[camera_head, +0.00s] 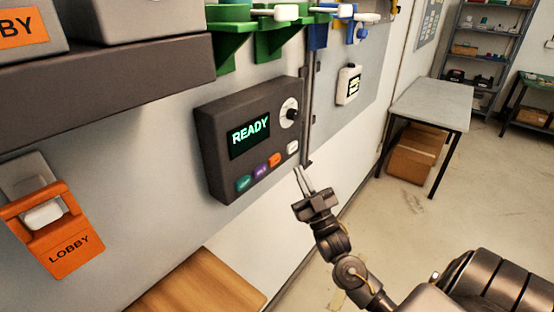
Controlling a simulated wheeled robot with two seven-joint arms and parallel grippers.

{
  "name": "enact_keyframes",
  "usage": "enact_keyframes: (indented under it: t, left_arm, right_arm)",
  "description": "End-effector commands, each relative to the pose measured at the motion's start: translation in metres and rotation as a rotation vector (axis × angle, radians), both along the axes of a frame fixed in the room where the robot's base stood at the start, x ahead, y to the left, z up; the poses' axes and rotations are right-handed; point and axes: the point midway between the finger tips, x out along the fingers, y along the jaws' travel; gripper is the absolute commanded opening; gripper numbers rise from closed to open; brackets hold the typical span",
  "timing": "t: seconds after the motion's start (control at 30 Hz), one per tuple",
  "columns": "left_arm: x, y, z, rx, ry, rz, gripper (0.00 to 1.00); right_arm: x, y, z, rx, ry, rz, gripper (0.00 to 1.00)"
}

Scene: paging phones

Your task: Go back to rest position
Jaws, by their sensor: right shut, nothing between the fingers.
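My right gripper (304,180) is shut and empty. Its fingers point up, just below and to the right of the wall-mounted paging panel's lower right corner. I cannot tell whether the fingertips touch the panel. My right arm reaches in from the lower right. My left gripper is out of view.
An orange LOBBY holder (73,258) is on the wall at lower left, below a dark shelf (110,90). Green brackets (268,45) and a blue one (318,38) are above the panel. A wooden surface (205,285) lies below. A table (432,103) stands right; open floor lies between.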

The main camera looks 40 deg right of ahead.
Motion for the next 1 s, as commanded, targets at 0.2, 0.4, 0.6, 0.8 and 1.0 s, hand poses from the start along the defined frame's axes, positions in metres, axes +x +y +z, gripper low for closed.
enact_keyframes:
  t: [0.2, 0.4, 0.6, 0.8, 1.0]
  left_arm:
    - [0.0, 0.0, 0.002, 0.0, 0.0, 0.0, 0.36]
    - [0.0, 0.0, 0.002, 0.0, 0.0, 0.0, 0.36]
    - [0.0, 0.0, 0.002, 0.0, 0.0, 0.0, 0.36]
    - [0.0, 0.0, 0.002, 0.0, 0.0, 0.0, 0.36]
    - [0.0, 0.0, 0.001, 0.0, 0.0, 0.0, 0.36]
  right_arm:
    - [-0.009, -0.003, 0.0, 0.0, 0.0, 0.0, 0.0]
    - [-0.009, -0.003, 0.0, 0.0, 0.0, 0.0, 0.0]
    - [-0.009, -0.003, 0.0, -0.001, 0.0, 0.001, 0.0]
    - [0.002, -0.007, -0.017, 0.008, 0.076, -0.014, 0.0]
    - [0.035, -0.023, -0.134, 0.035, 0.407, -0.058, 0.0]
